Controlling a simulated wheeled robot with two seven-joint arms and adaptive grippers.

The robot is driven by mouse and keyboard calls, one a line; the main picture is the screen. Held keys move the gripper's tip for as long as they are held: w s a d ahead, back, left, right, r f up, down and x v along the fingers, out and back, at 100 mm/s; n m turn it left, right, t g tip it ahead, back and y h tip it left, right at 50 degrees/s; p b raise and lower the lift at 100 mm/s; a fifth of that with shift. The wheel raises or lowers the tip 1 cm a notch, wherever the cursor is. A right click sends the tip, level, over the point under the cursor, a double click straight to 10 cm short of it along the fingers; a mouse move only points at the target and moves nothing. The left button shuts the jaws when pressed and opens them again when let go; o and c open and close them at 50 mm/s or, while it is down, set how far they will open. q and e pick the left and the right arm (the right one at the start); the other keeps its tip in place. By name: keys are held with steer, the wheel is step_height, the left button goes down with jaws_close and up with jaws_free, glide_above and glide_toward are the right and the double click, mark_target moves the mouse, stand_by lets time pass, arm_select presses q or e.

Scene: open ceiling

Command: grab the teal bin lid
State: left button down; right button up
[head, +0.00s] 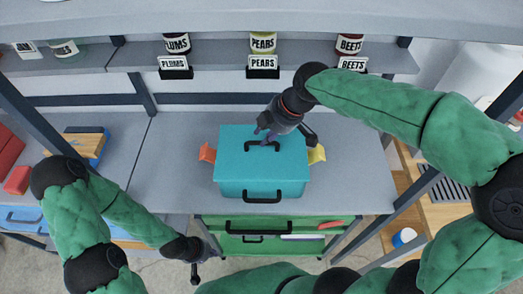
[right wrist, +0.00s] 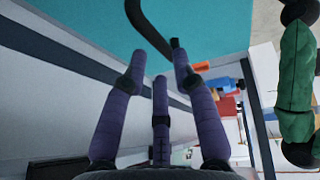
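The teal bin lid (head: 235,148) is the flat top of the teal bin (head: 229,189) on the grey counter, with a black handle (head: 262,145) across its middle. It looks seated on the bin. In the right wrist view the teal lid (right wrist: 215,25) fills the top, and its black handle (right wrist: 143,28) curves down toward the gap between my fingertips. My right gripper (head: 266,131) is over the lid at the handle; its purple fingers (right wrist: 160,65) are spread, and I see no firm grip. My left gripper (head: 195,272) hangs low in front of the counter, its fingers too small to read.
Labelled jars of plums (head: 177,44), pears (head: 263,43) and beets (head: 349,45) stand on the shelf behind. An orange piece (head: 207,153) and a yellow piece (head: 317,154) stick out at the bin's sides. A green drawer (head: 265,246) is below. The counter (head: 355,175) is clear beside the bin.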

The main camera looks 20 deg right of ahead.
mark_target(258, 142)
steer(key=shift+b+x, duration=0.7)
steer(key=shift+x, duration=2.05)
jaws_close()
